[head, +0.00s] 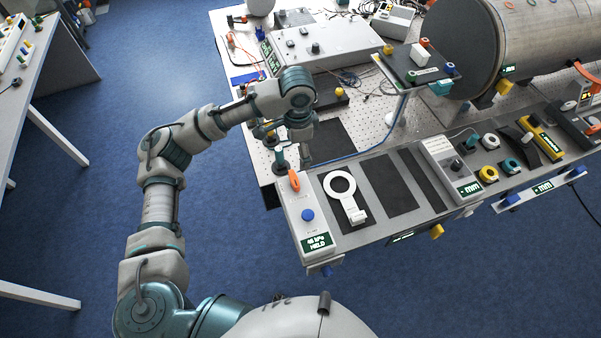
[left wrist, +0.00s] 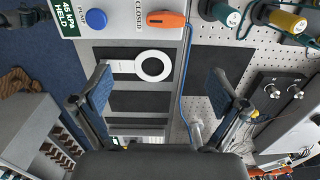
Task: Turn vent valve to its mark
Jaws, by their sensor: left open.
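The vent valve looks to be the orange handle (head: 294,180) at the far end of a narrow pale panel box (head: 293,201). In the left wrist view the orange handle (left wrist: 168,19) lies across the picture, beside the word CLOSED. A blue knob (head: 307,214) and a green display (head: 317,242) reading 45 kPa HELD share the box. My left gripper (head: 305,160) hangs just beyond the handle in the head view. In the left wrist view its fingers (left wrist: 160,90) are wide apart and empty, with the handle beyond them. The valve's mark cannot be made out. My right gripper is not in view.
A white ring with a stem (head: 335,178) lies on a dark pad right of the box. Bottle-like fittings (left wrist: 228,12) stand close to the handle. A grey instrument (head: 330,45), a raised stand (head: 415,65) and a large cylinder (head: 500,45) are further back.

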